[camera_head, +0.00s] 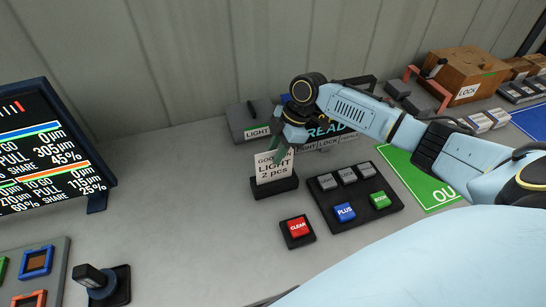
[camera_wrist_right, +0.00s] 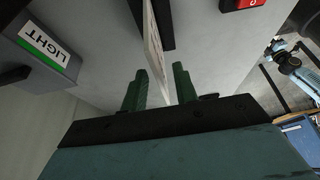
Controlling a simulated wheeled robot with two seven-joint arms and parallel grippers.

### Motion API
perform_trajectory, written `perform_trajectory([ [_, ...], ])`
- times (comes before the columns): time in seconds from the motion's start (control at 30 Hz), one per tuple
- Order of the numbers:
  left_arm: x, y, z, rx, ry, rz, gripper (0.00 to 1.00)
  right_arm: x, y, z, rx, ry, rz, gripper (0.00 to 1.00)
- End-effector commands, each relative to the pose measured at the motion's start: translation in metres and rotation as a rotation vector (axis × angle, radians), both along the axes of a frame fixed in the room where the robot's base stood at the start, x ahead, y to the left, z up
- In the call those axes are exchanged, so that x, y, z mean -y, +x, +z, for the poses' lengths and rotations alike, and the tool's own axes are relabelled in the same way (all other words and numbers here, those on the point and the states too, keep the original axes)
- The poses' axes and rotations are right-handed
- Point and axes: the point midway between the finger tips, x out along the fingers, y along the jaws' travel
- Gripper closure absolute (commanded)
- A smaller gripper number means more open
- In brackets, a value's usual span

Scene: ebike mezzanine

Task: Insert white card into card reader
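The white card (camera_head: 272,170), printed "GOOD LIGHT 2 pcs", stands upright at the black card reader (camera_head: 274,190) in the head view. Its lower edge meets the reader's top; how deep it sits in the slot cannot be told. My right gripper (camera_head: 287,147) is at the card's upper right edge. In the right wrist view, the green fingers of the right gripper (camera_wrist_right: 160,88) are open, one on each side of the card (camera_wrist_right: 155,50), with gaps visible. The reader (camera_wrist_right: 165,18) shows beyond the card. My left gripper is not in view.
A keypad (camera_head: 353,198) with grey, blue and green buttons is right of the reader, with a red CLEAR button (camera_head: 297,229) in front. A grey LIGHT box (camera_head: 249,118) stands behind. A screen (camera_head: 45,150) is at left. The table between screen and reader is clear.

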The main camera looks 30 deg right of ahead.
Motion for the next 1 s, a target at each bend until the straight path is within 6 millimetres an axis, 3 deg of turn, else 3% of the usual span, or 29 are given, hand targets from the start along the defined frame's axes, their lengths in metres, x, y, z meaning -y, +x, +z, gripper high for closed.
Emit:
perform_trajectory([
  [0.2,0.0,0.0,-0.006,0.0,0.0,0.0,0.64,0.021,-0.004,0.047,0.004,-0.003,-0.001,0.71],
  [0.43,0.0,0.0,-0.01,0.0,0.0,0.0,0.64,0.035,-0.008,0.083,0.001,-0.001,-0.002,0.71],
  [0.6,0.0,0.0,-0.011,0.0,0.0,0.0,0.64,0.038,-0.01,0.093,-0.001,0.0,0.0,0.71],
  [1.0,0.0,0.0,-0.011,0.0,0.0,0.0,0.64,0.039,-0.01,0.094,-0.001,0.0,-0.001,0.71],
])
